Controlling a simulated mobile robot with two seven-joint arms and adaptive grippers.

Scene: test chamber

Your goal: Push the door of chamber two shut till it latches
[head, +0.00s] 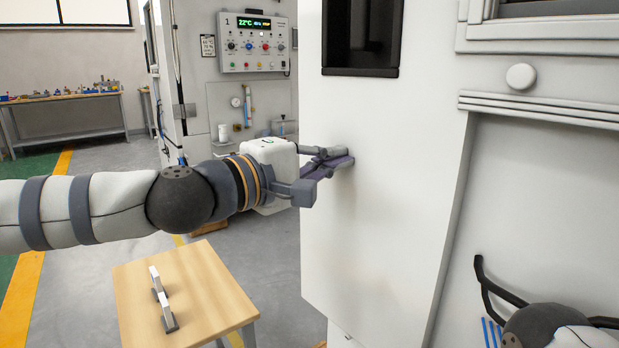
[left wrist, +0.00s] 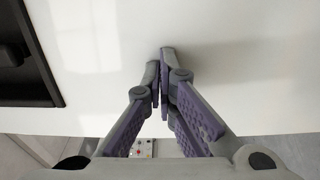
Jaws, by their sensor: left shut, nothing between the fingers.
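The latch is not visible. My right gripper is out of view.
A white cabinet front with a round knob (head: 520,77) stands right of the door. A small wooden table (head: 215,290) is below my left arm. Behind is a unit with a control panel (head: 255,44), and a workbench (head: 65,97) stands far left.

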